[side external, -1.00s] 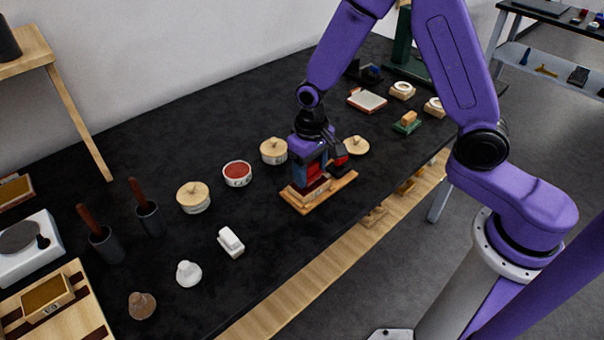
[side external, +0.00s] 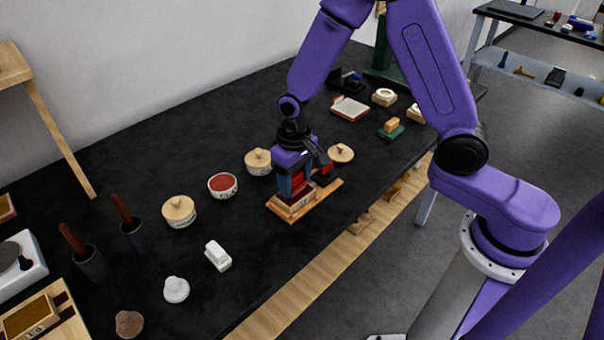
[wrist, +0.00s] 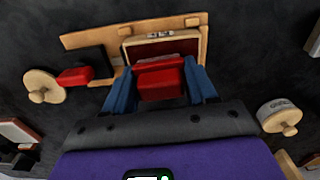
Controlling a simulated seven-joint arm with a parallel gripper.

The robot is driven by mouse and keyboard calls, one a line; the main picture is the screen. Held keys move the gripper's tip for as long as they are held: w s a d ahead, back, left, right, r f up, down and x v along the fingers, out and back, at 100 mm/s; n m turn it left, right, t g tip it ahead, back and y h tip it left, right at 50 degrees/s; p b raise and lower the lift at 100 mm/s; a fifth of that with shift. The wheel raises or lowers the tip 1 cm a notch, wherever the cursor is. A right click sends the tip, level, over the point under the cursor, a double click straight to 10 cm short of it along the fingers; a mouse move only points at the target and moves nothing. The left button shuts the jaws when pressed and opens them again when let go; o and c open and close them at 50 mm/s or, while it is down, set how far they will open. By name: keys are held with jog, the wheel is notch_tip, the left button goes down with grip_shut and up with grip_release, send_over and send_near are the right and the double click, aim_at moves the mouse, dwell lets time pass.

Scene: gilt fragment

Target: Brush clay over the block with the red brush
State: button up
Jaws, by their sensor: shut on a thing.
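My gripper (side external: 298,184) is shut on the red brush (wrist: 160,80), which sits between its blue fingers in the wrist view. The block (side external: 292,208) is a pale wooden piece with a dark red top, standing on a wooden board (side external: 325,192). The block also shows in the wrist view (wrist: 198,45), just beyond the brush. The brush is low over the block's near part; I cannot tell whether its bristles touch.
Lidded pots (side external: 179,211) and (side external: 258,162) flank the clay bowl. A round wooden lid (side external: 340,153) lies behind the board. Another red piece (wrist: 75,76) lies beside a black part at the board's edge. A white block (side external: 217,256) stands front left. The dark table between is clear.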

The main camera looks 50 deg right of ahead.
jog(key=shift+a+r, duration=0.1)
jog(key=shift+a, duration=2.6)
notch_tip(320, 180, up, 8)
jog(key=shift+s+d, duration=0.1)
